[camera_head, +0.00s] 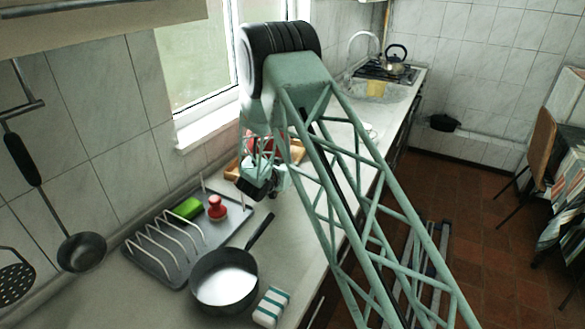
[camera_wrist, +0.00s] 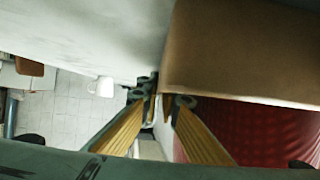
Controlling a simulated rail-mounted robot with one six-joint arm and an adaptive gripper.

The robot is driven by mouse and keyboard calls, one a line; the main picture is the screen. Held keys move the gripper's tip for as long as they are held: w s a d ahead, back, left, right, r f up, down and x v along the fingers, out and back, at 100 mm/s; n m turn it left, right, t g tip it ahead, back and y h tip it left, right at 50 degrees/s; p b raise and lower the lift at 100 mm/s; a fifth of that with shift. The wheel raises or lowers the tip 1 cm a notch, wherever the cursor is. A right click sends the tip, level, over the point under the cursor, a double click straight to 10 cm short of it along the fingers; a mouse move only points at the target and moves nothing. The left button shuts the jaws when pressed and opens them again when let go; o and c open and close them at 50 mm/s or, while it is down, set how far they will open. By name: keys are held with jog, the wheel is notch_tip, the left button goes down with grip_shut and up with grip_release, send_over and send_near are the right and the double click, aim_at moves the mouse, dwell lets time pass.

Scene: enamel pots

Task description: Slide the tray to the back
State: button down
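The tray looks like a light wooden piece on the counter, partly hidden behind my arm and gripper. Its right part (camera_head: 297,150) shows beside my arm, and its left end (camera_head: 232,168) shows left of the gripper. In the wrist view a brown wooden face (camera_wrist: 240,50) fills the upper right, very near my fingertips. A red pot (camera_head: 254,145) shows behind my gripper, and a deep red surface (camera_wrist: 255,125) lies under the wooden face. My gripper (camera_head: 262,186) points down beside the tray. Its two fingertips (camera_wrist: 166,93) are close together; whether they touch the tray is unclear.
A grey drainer (camera_head: 160,262) with a wire rack holds a green sponge (camera_head: 188,208) and a red-topped item (camera_head: 216,208). A dark pan (camera_head: 225,283) and a striped block (camera_head: 271,307) stand in front. The tiled wall and window sill bound the counter's back.

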jog(key=c, duration=2.8)
grip_release()
jog(key=shift+s+a, duration=0.1)
jog(key=shift+v, duration=5.85)
jog(key=shift+r, duration=0.2)
